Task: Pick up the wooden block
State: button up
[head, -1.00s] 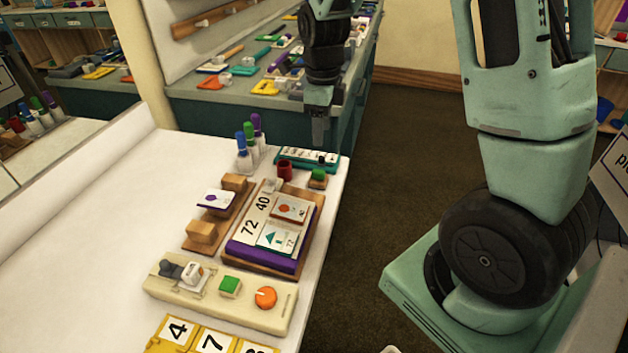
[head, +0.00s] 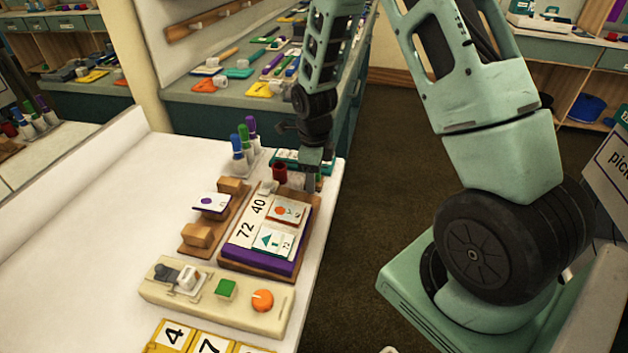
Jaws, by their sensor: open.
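My gripper (head: 311,178) is low over the far right corner of the white table, beside the dark red cup. Its jaws are open, though the fingers are seen nearly edge-on and the gap is unclear. A small wooden block with a green top is mostly hidden behind the gripper; a sliver of green (head: 319,177) shows at its right. I cannot tell whether the fingers touch it. Two plain wooden blocks, a far one (head: 231,186) and a near one (head: 198,236), sit on a brown wooden base with a white card between them.
The red cup (head: 280,172) and a teal strip (head: 287,155) are close to the gripper. A purple-edged board with number cards (head: 245,231) lies in front. Capped markers (head: 244,145) stand left. A cream control panel (head: 215,303) is nearer. The table's right edge is close.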

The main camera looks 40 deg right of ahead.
jog(key=shift+f, duration=0.25)
jog(key=c, duration=0.8)
notch_tip(320, 180, up, 10)
jog(key=shift+r, duration=0.1)
